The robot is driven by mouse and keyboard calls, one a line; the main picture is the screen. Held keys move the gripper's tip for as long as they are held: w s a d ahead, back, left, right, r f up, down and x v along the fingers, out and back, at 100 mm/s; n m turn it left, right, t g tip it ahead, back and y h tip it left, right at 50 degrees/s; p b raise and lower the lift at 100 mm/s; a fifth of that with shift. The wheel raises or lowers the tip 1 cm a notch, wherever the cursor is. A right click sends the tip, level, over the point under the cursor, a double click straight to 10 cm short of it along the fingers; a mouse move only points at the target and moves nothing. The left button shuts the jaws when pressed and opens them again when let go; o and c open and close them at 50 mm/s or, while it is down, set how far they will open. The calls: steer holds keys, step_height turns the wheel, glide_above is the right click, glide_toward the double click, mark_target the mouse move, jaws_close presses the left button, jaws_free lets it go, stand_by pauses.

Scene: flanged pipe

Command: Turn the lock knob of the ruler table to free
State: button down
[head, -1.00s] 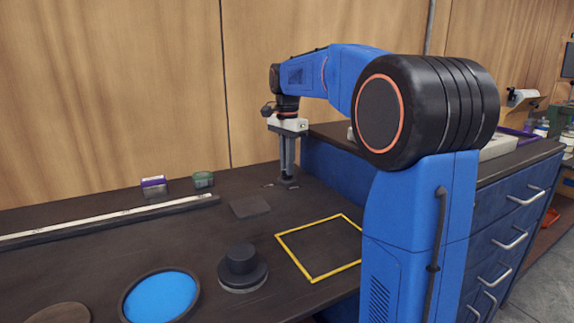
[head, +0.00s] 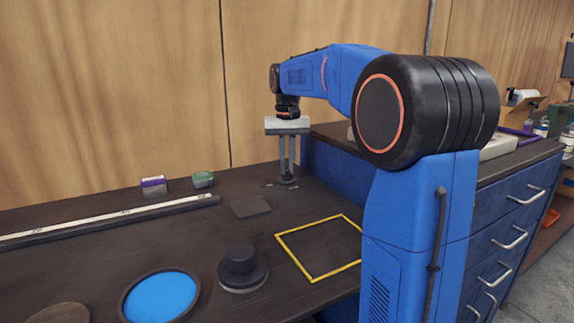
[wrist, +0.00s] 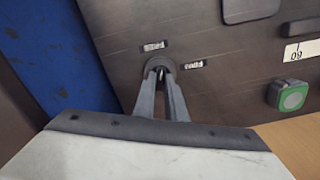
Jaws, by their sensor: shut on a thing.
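The lock knob (wrist: 158,63) is a small dark round knob on the dark table top, by the blue side wall. Two small white labels lie by it in the wrist view, one label (wrist: 154,46) above it and another label (wrist: 194,64) to its right; their words are too small to read surely. My gripper (wrist: 161,74) points down and is shut on the knob, its two grey fingers on either side. In the head view my gripper (head: 288,179) stands at the table's far right, and its fingers hide most of the knob. The knob's pointer direction cannot be told.
A long white ruler (head: 110,221) lies at the back left. Beside it stand a purple-topped block (head: 154,186) and a green block (head: 203,179). A dark plate (head: 250,207), yellow square outline (head: 320,275), black flanged piece (head: 241,267) and blue round dish (head: 160,297) lie nearer.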

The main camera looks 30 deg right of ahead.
mark_target(287, 169)
steer(key=shift+n, duration=2.2)
steer(key=c, duration=1.8)
jaws_free()
step_height(287, 169, up, 18)
steer(key=shift+f, duration=0.25)
